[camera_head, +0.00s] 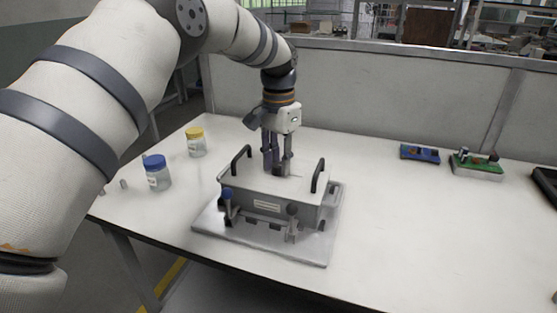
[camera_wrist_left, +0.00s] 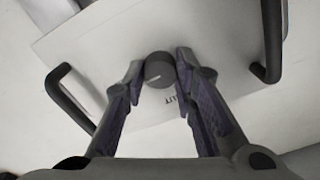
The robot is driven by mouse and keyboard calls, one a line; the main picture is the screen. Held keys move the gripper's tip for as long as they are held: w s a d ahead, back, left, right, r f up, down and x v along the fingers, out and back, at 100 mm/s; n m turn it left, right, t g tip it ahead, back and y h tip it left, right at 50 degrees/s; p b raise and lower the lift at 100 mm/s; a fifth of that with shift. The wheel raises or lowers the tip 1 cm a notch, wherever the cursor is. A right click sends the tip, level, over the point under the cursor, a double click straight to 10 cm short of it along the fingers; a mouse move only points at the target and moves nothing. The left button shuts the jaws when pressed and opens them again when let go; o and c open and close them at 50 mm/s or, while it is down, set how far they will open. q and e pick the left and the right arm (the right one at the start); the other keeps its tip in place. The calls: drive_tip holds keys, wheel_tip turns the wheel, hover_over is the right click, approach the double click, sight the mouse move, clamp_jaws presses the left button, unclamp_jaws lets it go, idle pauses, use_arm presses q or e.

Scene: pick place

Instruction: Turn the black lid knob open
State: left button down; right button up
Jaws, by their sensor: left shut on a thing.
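The black lid knob (camera_wrist_left: 159,69) is a dark round dial with a light pointer line, on top of a grey box lid (camera_wrist_left: 90,50). In the head view the box (camera_head: 267,205) stands on a flat metal plate, and the fingers hide the knob there. My left gripper (camera_head: 276,168) points down at the middle of the lid. In the left wrist view its two fingers (camera_wrist_left: 159,72) are closed on the knob's two sides. My right gripper is in neither view.
Two black handles (camera_head: 241,163) (camera_head: 318,175) rise beside the gripper. A blue-capped jar (camera_head: 157,177) and a yellow-capped jar (camera_head: 196,145) stand to the left. Small blue (camera_head: 420,153) and green (camera_head: 476,165) devices lie at the back right. The table's right front is clear.

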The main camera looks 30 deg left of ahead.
sight(279, 165)
use_arm(q)
drive_tip(key=c, duration=1.3)
unclamp_jaws()
wheel_tip(279, 165, up, 12)
